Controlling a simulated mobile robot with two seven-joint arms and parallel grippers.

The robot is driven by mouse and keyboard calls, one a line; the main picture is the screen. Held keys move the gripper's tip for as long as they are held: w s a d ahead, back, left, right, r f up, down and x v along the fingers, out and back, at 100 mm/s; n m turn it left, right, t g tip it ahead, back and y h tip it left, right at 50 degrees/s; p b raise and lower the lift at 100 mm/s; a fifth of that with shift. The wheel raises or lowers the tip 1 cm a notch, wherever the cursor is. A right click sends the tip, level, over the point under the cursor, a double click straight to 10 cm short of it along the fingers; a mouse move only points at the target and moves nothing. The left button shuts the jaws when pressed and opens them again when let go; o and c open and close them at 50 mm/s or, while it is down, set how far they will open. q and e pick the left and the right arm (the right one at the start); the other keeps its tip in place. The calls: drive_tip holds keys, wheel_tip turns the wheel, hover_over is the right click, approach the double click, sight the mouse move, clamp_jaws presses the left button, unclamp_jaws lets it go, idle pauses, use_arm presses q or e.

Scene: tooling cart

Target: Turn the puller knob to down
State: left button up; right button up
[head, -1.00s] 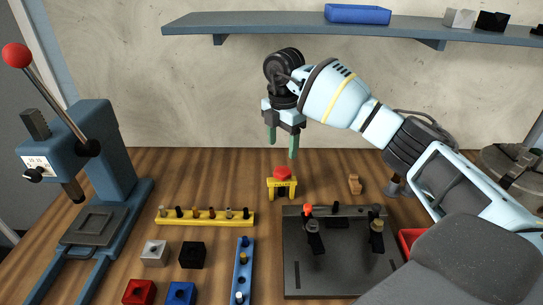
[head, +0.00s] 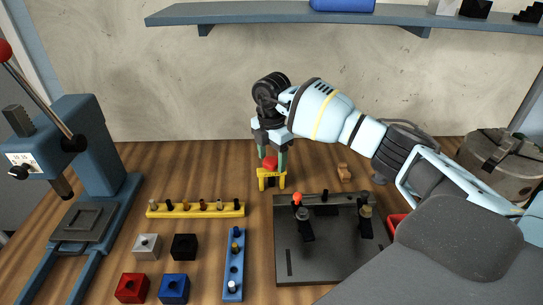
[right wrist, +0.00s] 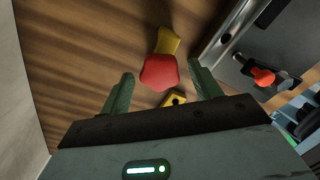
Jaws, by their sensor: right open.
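The puller is a small yellow frame (head: 271,182) with a red knob (head: 270,163) on top, standing on the wooden table near the middle. My right gripper (head: 272,160) points down over it, its green fingers open on either side of the red knob. In the right wrist view the red knob (right wrist: 159,72) lies between the two open fingertips (right wrist: 160,85), with a gap on both sides. Part of the yellow frame (right wrist: 167,42) shows behind it. I cannot tell the knob's exact turn. My left gripper is not in view.
A dark fixture plate (head: 320,255) with two clamps and an orange-red tip stands right of the puller. A yellow peg strip (head: 195,210) and a blue one (head: 233,265) lie to the left. A blue press (head: 95,170) stands at the left, a shelf (head: 230,14) runs above.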

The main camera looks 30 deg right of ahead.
drive_tip(key=c, duration=1)
drive_tip(key=shift+r+n, duration=0.1)
drive_tip(key=shift+n, duration=0.2)
